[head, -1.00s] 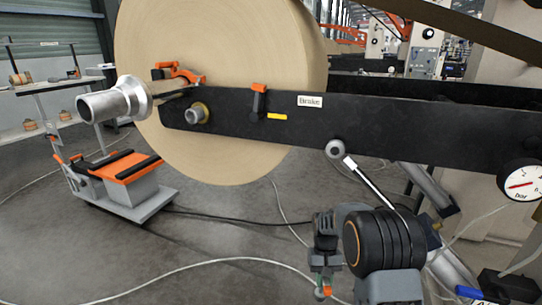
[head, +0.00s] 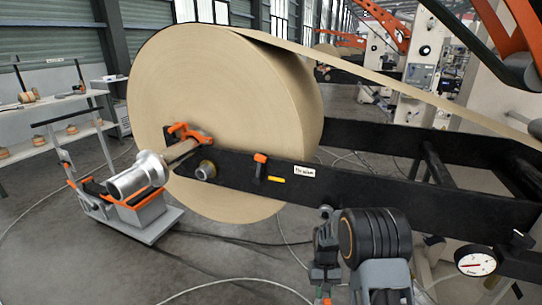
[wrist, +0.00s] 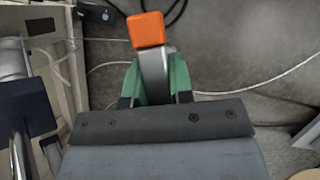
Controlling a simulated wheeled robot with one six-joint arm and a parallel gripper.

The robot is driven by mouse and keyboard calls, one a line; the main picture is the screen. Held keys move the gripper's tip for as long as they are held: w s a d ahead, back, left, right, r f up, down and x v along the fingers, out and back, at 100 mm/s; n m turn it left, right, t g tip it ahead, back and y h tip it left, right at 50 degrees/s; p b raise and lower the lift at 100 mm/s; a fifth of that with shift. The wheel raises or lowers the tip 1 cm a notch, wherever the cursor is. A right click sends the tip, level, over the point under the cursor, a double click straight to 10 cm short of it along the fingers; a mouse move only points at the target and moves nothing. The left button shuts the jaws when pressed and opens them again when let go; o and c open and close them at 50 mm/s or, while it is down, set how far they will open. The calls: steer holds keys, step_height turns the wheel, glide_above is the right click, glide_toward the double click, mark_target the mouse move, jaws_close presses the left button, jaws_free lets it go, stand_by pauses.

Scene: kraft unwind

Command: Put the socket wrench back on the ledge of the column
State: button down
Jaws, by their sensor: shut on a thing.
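My gripper (wrist: 157,82) has green fingers and is shut on the grey shank of a tool with an orange block end (wrist: 146,29), which I take to be the socket wrench. Its lower part is hidden between the fingers, so I cannot see a socket. In the head view my gripper (head: 325,284) is low, in front of the black beam, with a bit of orange at the bottom edge. It hangs over open floor in the wrist view. A beige upright structure (wrist: 68,40) stands at the left there; I cannot tell whether it is the column with the ledge.
A large kraft paper roll (head: 215,95) sits behind a black beam (head: 400,200) with a gauge (head: 476,261). A metal chuck (head: 135,177) juts out left. A grey and orange cart (head: 140,210) stands at the left. Cables (wrist: 270,82) lie on the floor.

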steer(key=r+p, duration=0.2)
steer(key=p, duration=0.1)
steer(key=r+p, duration=0.2)
steer(key=r, duration=0.1)
steer(key=r+p, duration=0.3)
steer(key=shift+s+r+p, duration=0.1)
steer(key=shift+s+p, duration=0.25)
steer(key=shift+s, duration=0.05)
